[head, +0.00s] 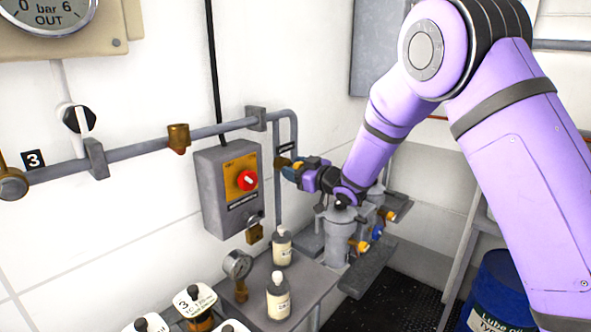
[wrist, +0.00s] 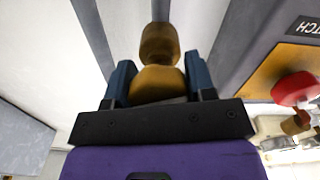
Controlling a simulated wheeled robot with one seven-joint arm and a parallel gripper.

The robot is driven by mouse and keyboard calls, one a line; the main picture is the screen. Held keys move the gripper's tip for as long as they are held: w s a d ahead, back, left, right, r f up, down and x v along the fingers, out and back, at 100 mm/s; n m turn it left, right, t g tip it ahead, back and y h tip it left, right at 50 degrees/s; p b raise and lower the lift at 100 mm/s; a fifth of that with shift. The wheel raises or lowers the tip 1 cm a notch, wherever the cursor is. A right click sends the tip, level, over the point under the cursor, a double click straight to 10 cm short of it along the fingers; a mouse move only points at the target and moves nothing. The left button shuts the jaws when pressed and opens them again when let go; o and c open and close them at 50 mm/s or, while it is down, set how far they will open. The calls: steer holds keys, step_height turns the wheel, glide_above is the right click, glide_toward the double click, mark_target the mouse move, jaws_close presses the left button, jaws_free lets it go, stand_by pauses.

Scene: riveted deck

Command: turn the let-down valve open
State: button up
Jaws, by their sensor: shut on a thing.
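A brass valve (head: 283,162) sits on the grey vertical pipe beside the switch box in the head view. My gripper (head: 291,171) is at the valve, its blue fingers on either side of it. In the wrist view, my gripper (wrist: 158,78) is shut on the valve's brass handle (wrist: 158,82), with a rounded brass part (wrist: 159,44) just beyond the fingertips. The fingers hide part of the handle in the head view. I cannot read any label on this valve.
A grey box (head: 230,190) with a red knob (head: 247,181) and a padlock (head: 253,234) is close left of my gripper. A blue drum (head: 497,295) is at lower right.

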steer(key=n, duration=1.3)
steer(key=shift+f, duration=0.1)
stand_by(0.6)
steer(key=o, duration=0.9)
steer(key=shift+o, duration=0.2)
steer(key=shift+s, duration=0.1)
steer(key=v, duration=1)
steer(key=shift+s+d, duration=0.25)
steer(key=shift+d, duration=0.1)
